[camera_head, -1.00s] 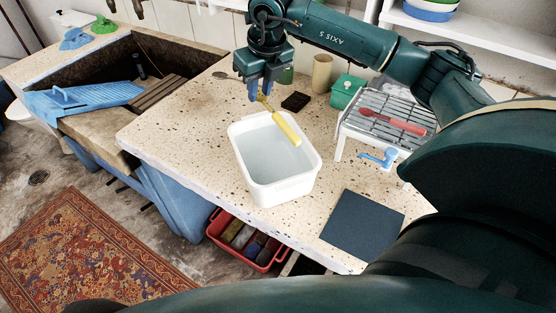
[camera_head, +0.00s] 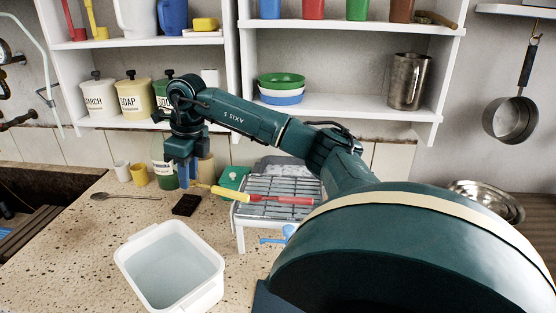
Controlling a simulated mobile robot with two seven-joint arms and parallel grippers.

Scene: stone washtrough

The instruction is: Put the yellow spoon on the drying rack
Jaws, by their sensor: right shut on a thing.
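The yellow spoon (camera_head: 228,192) is held in my right gripper (camera_head: 187,182), whose blue fingers are shut on it. Its yellow handle points right, its end in front of the left edge of the drying rack (camera_head: 262,186). I cannot tell whether it touches the rack. The spoon's other end is mostly hidden at the fingers. The rack is a metal grid on a white frame, partly hidden by my right arm. A red-handled utensil (camera_head: 285,200) lies on it. My left gripper is not in view.
A white water basin (camera_head: 172,268) stands in front on the speckled counter. A dark block (camera_head: 186,205), a green box (camera_head: 232,178) and a blue-handled item (camera_head: 272,239) lie near the rack. A metal spoon (camera_head: 122,197) lies left. Shelves (camera_head: 345,112) hang behind.

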